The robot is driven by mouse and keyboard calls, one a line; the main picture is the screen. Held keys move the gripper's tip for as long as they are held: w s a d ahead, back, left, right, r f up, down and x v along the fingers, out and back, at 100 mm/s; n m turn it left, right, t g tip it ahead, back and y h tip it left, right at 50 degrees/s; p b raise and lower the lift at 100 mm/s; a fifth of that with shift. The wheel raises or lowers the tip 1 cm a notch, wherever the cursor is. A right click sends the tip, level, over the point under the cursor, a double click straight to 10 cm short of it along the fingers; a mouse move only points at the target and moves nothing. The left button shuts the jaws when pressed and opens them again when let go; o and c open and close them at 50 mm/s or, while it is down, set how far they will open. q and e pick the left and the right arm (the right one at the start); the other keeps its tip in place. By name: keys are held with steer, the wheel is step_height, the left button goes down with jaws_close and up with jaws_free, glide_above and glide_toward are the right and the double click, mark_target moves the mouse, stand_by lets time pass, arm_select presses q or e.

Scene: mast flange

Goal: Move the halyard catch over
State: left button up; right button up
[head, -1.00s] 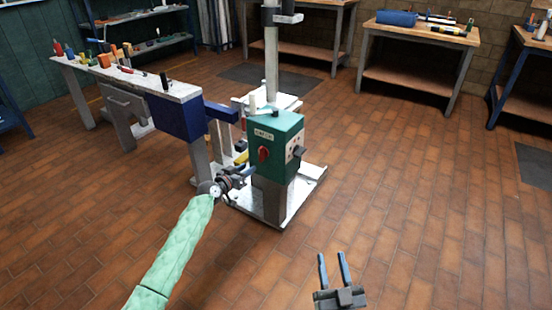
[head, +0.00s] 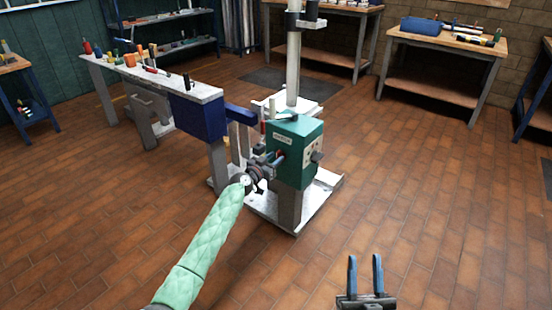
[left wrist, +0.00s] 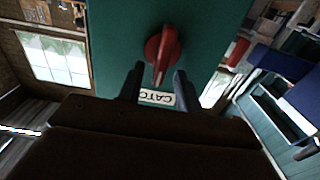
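The green box (head: 301,135) stands on the mast stand and bears a white label. In the left wrist view a red catch lever (left wrist: 162,50) sits on its green face, above an upside-down label (left wrist: 157,97) reading "CATCH". The lever's tip points down in that picture. My left gripper (left wrist: 156,72) is open, with one finger on each side of the lever's tip and gaps showing. In the head view my left gripper (head: 276,161) is at the box's left face and largely hides the lever. My right gripper (head: 366,259) is open and empty over the floor.
A dark knob (head: 316,157) is on the box's right face. The pale mast (head: 293,65) rises behind the box. A bench (head: 150,83) with tools and a blue block (head: 197,118) stand close on the left. The floor at right is clear.

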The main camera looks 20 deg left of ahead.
arm_select(q)
steer(key=shift+w+d, duration=0.2)
steer(key=shift+w, duration=0.45)
arm_select(e)
steer(key=shift+s+r, duration=0.15)
steer(key=shift+r, duration=0.25)
arm_select(q)
steer(key=shift+c, duration=0.4)
jaws_close()
